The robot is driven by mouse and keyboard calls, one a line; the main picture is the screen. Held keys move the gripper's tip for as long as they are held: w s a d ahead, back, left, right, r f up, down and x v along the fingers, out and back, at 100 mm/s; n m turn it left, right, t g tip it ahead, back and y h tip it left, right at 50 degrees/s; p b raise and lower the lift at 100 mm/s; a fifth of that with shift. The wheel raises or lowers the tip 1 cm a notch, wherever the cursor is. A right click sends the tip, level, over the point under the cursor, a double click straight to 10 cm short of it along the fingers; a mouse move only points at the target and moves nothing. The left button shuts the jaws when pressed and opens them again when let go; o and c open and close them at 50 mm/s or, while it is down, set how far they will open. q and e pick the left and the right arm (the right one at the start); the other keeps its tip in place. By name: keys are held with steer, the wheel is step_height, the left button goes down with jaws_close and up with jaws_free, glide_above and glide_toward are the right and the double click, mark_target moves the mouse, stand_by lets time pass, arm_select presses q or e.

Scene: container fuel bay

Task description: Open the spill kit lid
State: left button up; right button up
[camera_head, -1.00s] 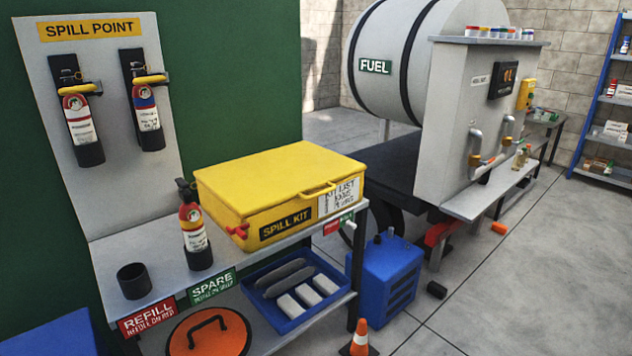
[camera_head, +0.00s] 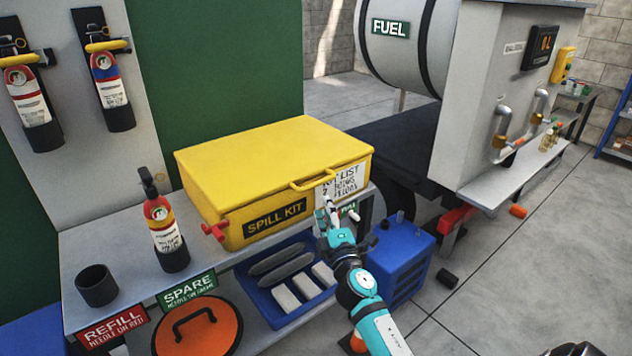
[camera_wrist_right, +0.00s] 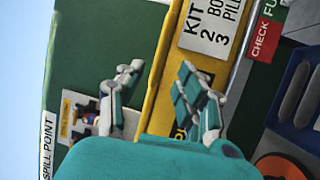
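The yellow spill kit (camera_head: 270,165) sits on the grey shelf with its lid closed. A yellow handle (camera_head: 329,174) runs along the lid's front edge and a red latch (camera_head: 215,231) sits at the front left corner. My right gripper (camera_head: 329,205) is in front of the box, just below the handle and by the white kit list label (camera_head: 346,181). In the right wrist view its two fingers (camera_wrist_right: 155,95) stand apart with nothing between them, beside the yellow box front (camera_wrist_right: 168,75).
A fire extinguisher (camera_head: 166,225) and a black cup (camera_head: 97,285) stand left of the box. A blue tray (camera_head: 262,303) lies on the lower shelf. A blue container (camera_head: 400,258) stands on the floor, right of the shelf. The space above the lid is clear.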

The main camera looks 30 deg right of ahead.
mark_target(317, 185)
steer(key=x, duration=1)
jaws_close()
